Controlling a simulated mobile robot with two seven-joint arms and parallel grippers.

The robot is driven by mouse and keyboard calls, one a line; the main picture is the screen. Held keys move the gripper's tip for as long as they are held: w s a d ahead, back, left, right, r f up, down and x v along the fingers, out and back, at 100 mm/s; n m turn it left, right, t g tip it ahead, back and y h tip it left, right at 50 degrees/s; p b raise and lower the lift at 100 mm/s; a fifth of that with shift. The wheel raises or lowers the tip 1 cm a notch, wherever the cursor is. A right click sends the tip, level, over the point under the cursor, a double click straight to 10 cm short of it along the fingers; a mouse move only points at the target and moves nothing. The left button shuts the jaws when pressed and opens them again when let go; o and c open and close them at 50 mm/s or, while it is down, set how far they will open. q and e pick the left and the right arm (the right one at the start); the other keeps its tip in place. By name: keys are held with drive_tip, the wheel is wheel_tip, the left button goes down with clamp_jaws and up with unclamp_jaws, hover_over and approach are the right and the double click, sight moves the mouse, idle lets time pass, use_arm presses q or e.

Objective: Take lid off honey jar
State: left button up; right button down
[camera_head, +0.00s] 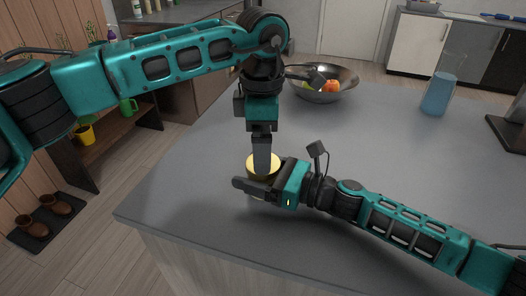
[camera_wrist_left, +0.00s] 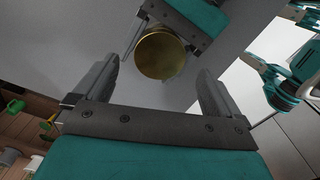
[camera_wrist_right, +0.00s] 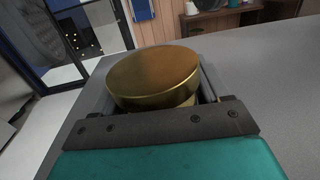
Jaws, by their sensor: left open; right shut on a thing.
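The honey jar stands on the grey counter, topped by a round gold lid (camera_head: 263,161). The lid fills the middle of the right wrist view (camera_wrist_right: 155,76), and the left wrist view shows it from above (camera_wrist_left: 160,55). My right gripper (camera_head: 258,188) is shut on the jar below the lid, coming from the right; the jar's body is mostly hidden by its fingers. My left gripper (camera_head: 262,168) points down above the lid. In the left wrist view its fingers (camera_wrist_left: 158,88) are open and apart, with the lid ahead of them and not between them.
A metal bowl of fruit (camera_head: 323,83) stands farther back on the counter. A pitcher with blue liquid (camera_head: 438,94) is at the back right, and a dark object (camera_head: 510,130) is at the right edge. The counter's middle is clear.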

unclamp_jaws()
drive_tip(key=shift+f, duration=0.35)
drive_tip(key=shift+d, duration=0.1)
